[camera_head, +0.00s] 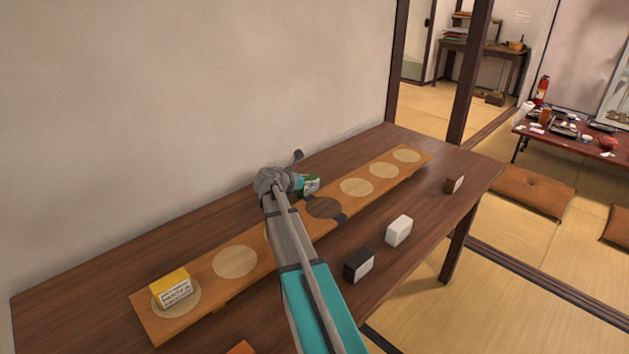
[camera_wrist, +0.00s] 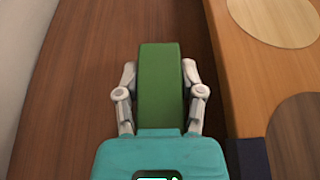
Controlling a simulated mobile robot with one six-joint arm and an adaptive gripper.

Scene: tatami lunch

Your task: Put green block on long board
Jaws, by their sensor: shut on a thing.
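My gripper (camera_wrist: 160,95) is shut on the green block (camera_wrist: 160,75), with a finger on each side of it in the wrist view. The long board (camera_head: 213,287) runs along the dark table, with pale round spots and one dark round spot. In the wrist view the block is over the dark table strip on the wall side, beside the board (camera_wrist: 245,85) and not over it. The block's height above the table is hard to tell.
A yellow block (camera_head: 172,286) sits on the board's near-left spot. A black block (camera_head: 358,265), a white block (camera_head: 398,230) and a brown block (camera_head: 454,184) stand on the table (camera_head: 75,285) in front of the board. An orange thing (camera_head: 241,348) shows at the bottom edge. The wall (camera_head: 190,100) is close behind.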

